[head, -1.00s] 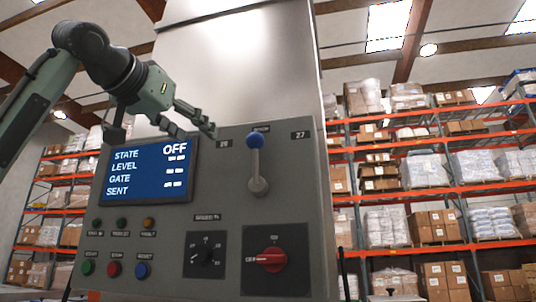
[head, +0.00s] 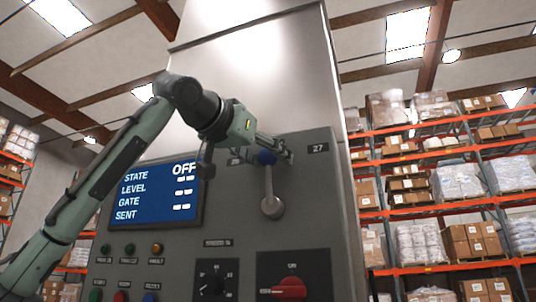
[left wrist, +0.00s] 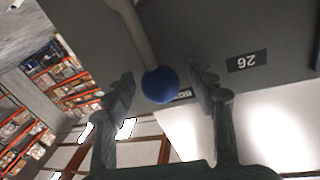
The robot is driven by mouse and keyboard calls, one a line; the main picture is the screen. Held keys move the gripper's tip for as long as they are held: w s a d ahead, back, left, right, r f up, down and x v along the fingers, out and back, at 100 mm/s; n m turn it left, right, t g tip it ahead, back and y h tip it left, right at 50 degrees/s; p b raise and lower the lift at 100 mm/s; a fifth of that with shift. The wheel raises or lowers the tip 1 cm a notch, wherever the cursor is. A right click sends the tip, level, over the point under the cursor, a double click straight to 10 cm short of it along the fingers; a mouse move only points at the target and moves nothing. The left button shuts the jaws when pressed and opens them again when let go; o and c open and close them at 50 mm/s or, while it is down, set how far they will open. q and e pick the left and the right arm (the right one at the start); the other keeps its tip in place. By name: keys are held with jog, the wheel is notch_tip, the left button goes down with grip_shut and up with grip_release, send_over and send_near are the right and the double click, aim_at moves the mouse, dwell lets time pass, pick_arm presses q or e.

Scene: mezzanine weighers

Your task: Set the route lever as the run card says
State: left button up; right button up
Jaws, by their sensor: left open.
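The route lever (head: 269,188) stands about upright on the grey panel, with a blue knob at its top. Its knob also shows in the left wrist view (left wrist: 160,85). Label 26 (head: 234,158) is left of the lever and label 27 (head: 318,148) is right of it. My left gripper (head: 277,150) is open at the knob. In the left wrist view its fingers stand on either side of the knob, with a visible gap on both sides. No run card shows. My right gripper is out of view.
A blue screen (head: 155,197) on the panel reads STATE OFF, with dashes for LEVEL, GATE and SENT. Below are small lamps and buttons, a black dial (head: 213,283) and a red rotary switch (head: 290,288). Racks with boxes (head: 440,190) stand behind at the right.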

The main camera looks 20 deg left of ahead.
pick_arm(q)
jog(key=shift+w, duration=0.15)
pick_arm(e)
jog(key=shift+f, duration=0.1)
pick_arm(q)
grip_shut()
dwell(0.4)
